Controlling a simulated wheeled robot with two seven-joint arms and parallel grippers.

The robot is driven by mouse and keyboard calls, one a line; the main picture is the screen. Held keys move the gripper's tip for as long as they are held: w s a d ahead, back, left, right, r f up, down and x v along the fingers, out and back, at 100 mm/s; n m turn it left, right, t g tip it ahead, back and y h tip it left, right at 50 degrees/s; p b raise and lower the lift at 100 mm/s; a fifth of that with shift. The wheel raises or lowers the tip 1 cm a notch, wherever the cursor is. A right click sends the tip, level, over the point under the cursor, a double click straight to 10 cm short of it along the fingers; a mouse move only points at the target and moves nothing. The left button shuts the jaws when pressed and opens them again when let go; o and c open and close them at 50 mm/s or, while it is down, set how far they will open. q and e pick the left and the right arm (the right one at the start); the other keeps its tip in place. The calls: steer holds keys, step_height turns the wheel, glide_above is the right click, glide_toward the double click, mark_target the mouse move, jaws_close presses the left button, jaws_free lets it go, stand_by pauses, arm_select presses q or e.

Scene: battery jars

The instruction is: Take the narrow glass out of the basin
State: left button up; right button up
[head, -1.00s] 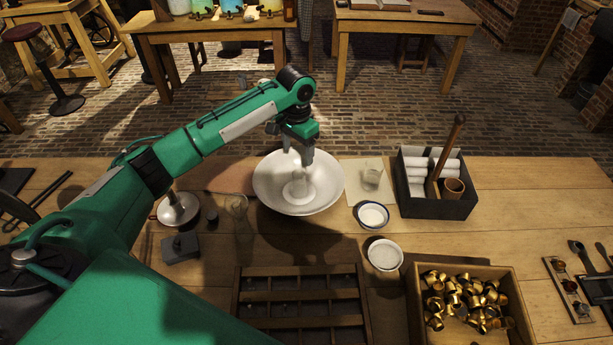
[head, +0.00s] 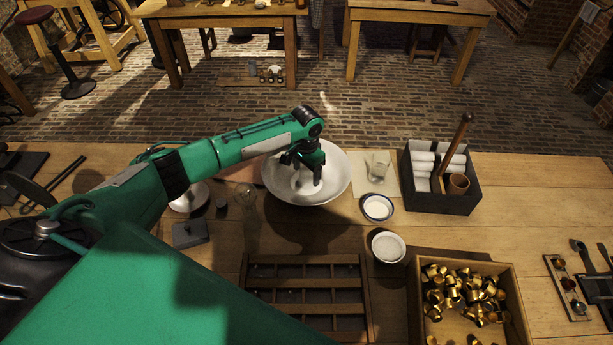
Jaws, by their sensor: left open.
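The white basin (head: 335,182) stands on the bench. My left gripper (head: 304,184) reaches down into it from the left, fingers apart and pointing down. A pale, faint shape shows in the basin at the fingers; it may be the narrow glass, but the fingers and wrist cover much of it. I cannot tell whether the fingers touch it. One clear glass (head: 378,165) stands on a pale mat right of the basin. Another clear glass (head: 246,196) stands on the bench left of the basin. My right gripper is not in view.
Two small bowls, one rimmed dark (head: 377,207) and one white (head: 388,247), stand right of the basin. A dark caddy (head: 443,203) with white rolls is further right. A slotted wooden tray (head: 305,256) and a box of brass caps (head: 513,300) lie in front.

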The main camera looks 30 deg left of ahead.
arm_select(q)
steer(key=shift+f, duration=0.35)
steer(key=c, duration=1.2)
steer(key=shift+r, duration=0.1)
